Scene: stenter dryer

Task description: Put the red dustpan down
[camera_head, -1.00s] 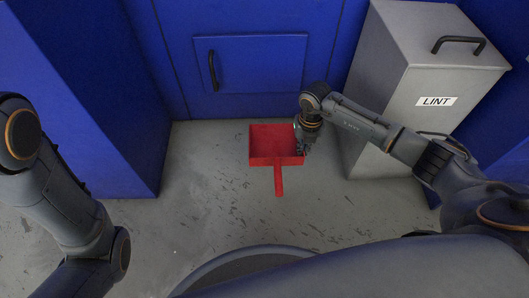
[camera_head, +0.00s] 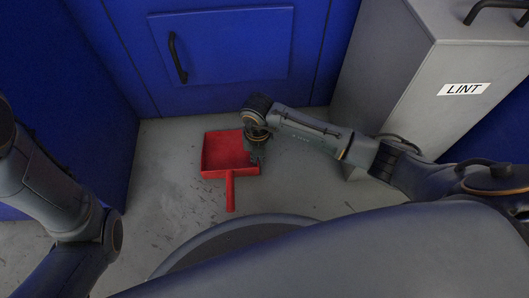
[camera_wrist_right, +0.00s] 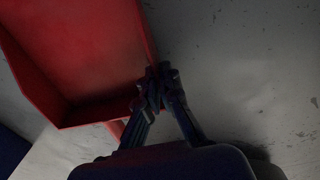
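The red dustpan (camera_head: 222,152) is low over the grey floor in the head view, its handle (camera_head: 230,192) pointing back toward me. I cannot tell whether it touches the floor. My right gripper (camera_head: 256,156) reaches down at the pan's right side. In the right wrist view, its fingers (camera_wrist_right: 160,78) come together on the rim of the dustpan (camera_wrist_right: 85,50), with the pan to their left. The handle is mostly hidden in that view. My left arm shows at the left of the head view, but its gripper is out of frame.
A blue machine wall with a handled panel (camera_head: 225,50) is behind the dustpan. A blue housing (camera_head: 85,90) rises at the left. Bare floor (camera_head: 165,190) lies left of the dustpan.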

